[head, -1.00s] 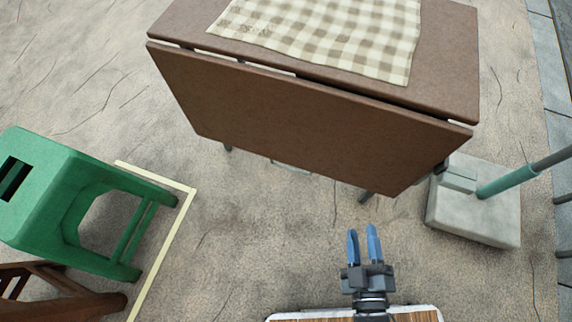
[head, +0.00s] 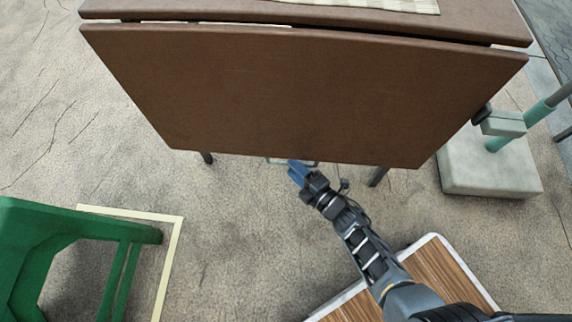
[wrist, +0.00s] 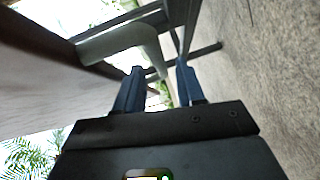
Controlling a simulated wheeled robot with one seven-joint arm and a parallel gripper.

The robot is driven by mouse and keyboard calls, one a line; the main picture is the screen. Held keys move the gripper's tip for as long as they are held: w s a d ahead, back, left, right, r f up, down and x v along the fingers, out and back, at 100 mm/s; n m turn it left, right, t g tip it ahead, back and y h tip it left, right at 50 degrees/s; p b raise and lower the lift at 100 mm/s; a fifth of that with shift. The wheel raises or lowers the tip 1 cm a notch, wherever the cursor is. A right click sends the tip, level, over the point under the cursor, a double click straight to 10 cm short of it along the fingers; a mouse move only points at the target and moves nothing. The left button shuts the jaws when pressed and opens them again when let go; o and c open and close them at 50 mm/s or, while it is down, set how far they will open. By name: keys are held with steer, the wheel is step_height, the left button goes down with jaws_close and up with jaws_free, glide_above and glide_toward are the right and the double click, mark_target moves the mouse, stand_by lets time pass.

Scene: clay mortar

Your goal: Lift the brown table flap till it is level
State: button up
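The brown table flap (head: 300,95) hangs down from the near edge of the brown tabletop (head: 200,8). In the wrist view the flap (wrist: 40,80) fills the left side. A pale handle (head: 275,160) shows at the flap's lower edge, partly hidden in the head view. In the wrist view the bent handle (wrist: 125,42) lies just beyond my fingertips, its end in line with the gap between them. My gripper (head: 298,172) is at the flap's lower edge, its two blue fingers apart and empty. I cannot tell whether it touches the handle.
A green stool (head: 60,250) stands at the lower left beside pale tape (head: 170,260) on the floor. A grey block base (head: 490,165) with a teal pole is right of the flap. Table legs (head: 377,176) show below the flap. A checked cloth (head: 400,4) lies on the tabletop.

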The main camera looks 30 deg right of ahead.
steer(key=shift+b+x, duration=0.65)
steer(key=shift+x, duration=1.05)
steer(key=shift+c, duration=0.4)
jaws_close()
